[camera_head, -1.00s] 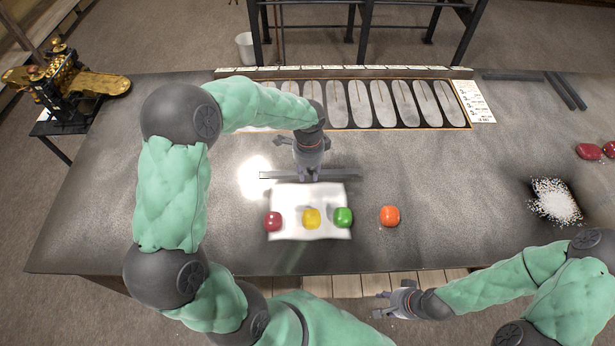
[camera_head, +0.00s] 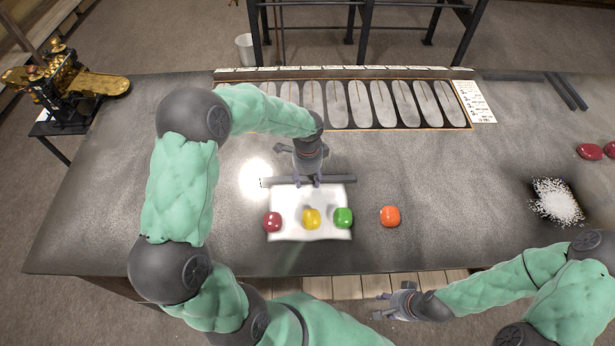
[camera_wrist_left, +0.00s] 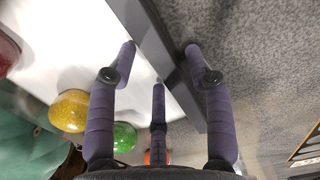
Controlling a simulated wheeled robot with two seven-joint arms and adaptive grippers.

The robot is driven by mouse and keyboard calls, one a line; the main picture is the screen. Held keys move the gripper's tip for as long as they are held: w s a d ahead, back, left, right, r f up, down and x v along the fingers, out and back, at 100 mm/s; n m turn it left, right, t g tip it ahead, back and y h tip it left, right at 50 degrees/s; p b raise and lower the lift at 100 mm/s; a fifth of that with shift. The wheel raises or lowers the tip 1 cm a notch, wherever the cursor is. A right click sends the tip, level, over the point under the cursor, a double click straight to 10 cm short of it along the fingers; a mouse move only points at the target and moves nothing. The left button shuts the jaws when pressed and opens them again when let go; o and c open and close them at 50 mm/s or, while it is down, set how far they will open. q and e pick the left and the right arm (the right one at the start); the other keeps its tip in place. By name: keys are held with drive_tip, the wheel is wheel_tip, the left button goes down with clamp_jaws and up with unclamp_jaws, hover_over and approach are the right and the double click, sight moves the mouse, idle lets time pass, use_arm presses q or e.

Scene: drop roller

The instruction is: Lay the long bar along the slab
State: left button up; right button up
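The long grey bar (camera_head: 342,181) lies across the far edge of the white slab (camera_head: 290,233), roughly parallel to it. My left gripper (camera_head: 308,182) is at the bar's middle. In the left wrist view its fingers (camera_wrist_left: 159,48) are on both sides of the bar (camera_wrist_left: 178,85), close against it, with the slab (camera_wrist_left: 85,45) to the left. Whether the bar rests on the slab or hovers just above it, I cannot tell. My right gripper (camera_head: 381,304) is empty, its fingers apart, in front of the table's near edge.
Red (camera_head: 272,222), yellow (camera_head: 311,218) and green (camera_head: 343,217) pieces sit along the slab's near part. An orange piece (camera_head: 390,216) is right of it on the table (camera_head: 450,215). A tray of grey ovals (camera_head: 470,126) is behind. White grains (camera_head: 556,203) lie at right.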

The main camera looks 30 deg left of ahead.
sight(307, 180)
use_arm(q)
wheel_tip(307, 180, up, 12)
drive_tip(key=p, duration=0.1)
drive_tip(key=shift+r+p, duration=0.15)
drive_tip(key=shift+p, duration=0.25)
idle(0.3)
idle(0.5)
